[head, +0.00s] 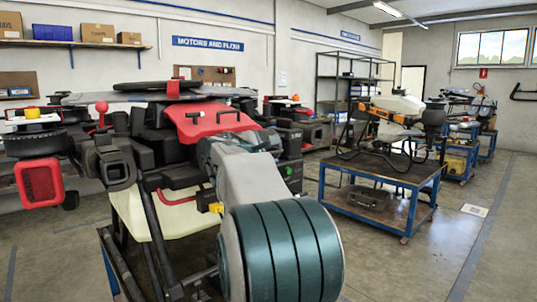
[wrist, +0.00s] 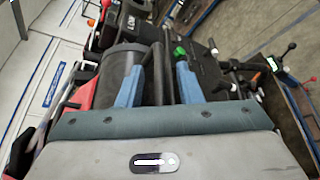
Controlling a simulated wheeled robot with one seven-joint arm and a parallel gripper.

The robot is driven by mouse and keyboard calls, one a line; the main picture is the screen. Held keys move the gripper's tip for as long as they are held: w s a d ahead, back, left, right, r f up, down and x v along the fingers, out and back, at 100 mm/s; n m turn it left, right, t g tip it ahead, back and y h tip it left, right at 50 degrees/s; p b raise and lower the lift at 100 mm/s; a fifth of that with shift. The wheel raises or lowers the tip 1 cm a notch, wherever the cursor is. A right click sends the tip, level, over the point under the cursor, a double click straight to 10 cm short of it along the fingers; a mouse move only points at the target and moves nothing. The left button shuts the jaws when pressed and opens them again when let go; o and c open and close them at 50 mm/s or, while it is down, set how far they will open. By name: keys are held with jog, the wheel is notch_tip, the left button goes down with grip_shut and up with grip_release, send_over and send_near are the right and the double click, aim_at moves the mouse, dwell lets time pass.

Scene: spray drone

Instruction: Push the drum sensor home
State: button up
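The large spray drone (head: 215,118), with a red top cover and black arms, fills the left of the head view. My gripper (wrist: 160,68) shows in the wrist view with its two blue fingers apart. Dark rods run through the gap between the fingers; I cannot tell whether either finger touches them. A dark grey cylinder (wrist: 119,62) lies beside and beyond the left finger. A green knob (wrist: 180,53) is just past the right fingertip. I cannot pick out the drum sensor with certainty. In the head view my own arm hides my gripper.
A blue-framed bench (head: 402,180) at the right holds an orange and white drone (head: 385,125); a grey case (head: 368,198) sits on its lower shelf. A shelf (head: 70,44) with boxes hangs on the left wall.

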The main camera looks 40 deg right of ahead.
grip_shut()
jog(key=shift+w+a+p, duration=0.2)
jog(key=shift+w+p, duration=0.75)
jog(key=shift+w, duration=1.45)
jog(key=shift+r, duration=0.1)
jog(key=shift+c, duration=0.8)
grip_release()
jog(key=shift+w, duration=0.1)
jog(key=shift+o, duration=0.8)
jog(key=shift+w, duration=0.15)
jog(key=shift+a, duration=0.1)
